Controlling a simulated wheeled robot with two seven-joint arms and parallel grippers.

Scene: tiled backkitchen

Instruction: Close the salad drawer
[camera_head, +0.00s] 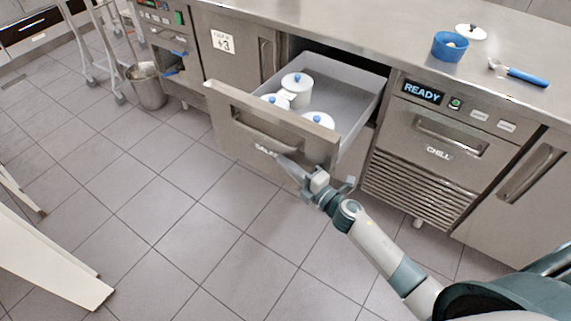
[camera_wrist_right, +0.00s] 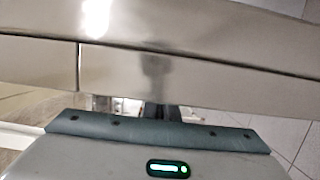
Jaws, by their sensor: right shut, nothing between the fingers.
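The salad drawer (camera_head: 227,101) stands pulled out of the steel counter in the head view. Its front carries a bar handle and a partly hidden label, and several white pots with blue knobs stand inside. My right gripper (camera_head: 283,161) is at the lower part of the drawer front, below the handle and beside the label. It is shut and empty. In the right wrist view the steel drawer front (camera_wrist_right: 200,65) fills the upper part, close ahead of the fingers. I cannot tell whether they touch it. My left gripper is not in view.
A blue bowl (camera_head: 450,46), a white lid (camera_head: 471,32) and a blue-handled utensil (camera_head: 520,74) lie on the counter. A chill unit (camera_head: 436,150) is right of the drawer. A metal bucket (camera_head: 147,87) stands at the left. The tiled floor in front is mostly clear.

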